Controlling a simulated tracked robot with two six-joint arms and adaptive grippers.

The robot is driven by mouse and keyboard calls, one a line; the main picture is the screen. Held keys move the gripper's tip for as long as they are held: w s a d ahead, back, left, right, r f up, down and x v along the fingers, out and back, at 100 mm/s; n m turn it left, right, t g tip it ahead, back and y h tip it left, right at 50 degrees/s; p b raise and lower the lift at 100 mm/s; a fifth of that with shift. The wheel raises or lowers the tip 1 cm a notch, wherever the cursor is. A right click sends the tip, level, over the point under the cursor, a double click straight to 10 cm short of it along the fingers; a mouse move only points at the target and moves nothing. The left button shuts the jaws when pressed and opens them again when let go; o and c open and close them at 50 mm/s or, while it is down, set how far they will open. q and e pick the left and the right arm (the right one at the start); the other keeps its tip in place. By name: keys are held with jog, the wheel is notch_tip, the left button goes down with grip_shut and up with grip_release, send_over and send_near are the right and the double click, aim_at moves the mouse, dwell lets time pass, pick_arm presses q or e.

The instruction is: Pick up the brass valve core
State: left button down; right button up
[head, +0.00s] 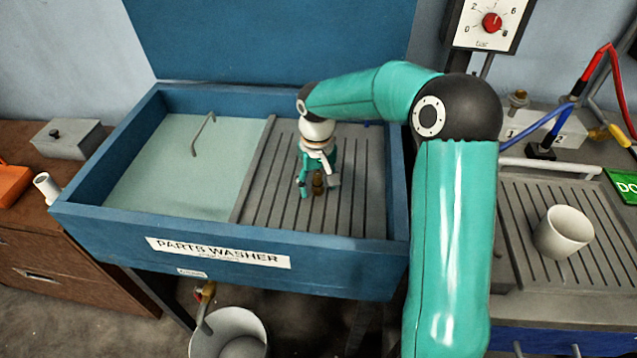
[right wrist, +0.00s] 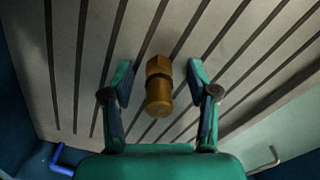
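The brass valve core (head: 318,184) is a small brown-gold cylinder with a dark ring around it. It is on the grey slatted drainboard (head: 262,185) in the right half of the blue parts washer (head: 105,222). My right gripper (head: 319,187) reaches down over it from above. In the right wrist view the valve core (right wrist: 159,88) lies between the two spread fingers of my right gripper (right wrist: 160,84), with a gap on each side. The fingers do not touch it. My left gripper is not in view.
The washer's left half is a pale basin with a bent spout (head: 203,132). The washer's walls rise around the drainboard. A white cup (head: 563,232) stands on a slatted surface at right. A bucket (head: 229,333) is below the washer. A grey box (head: 68,138) sits on the left cabinet.

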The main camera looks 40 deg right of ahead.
grip_shut()
jog(key=shift+r, duration=0.1)
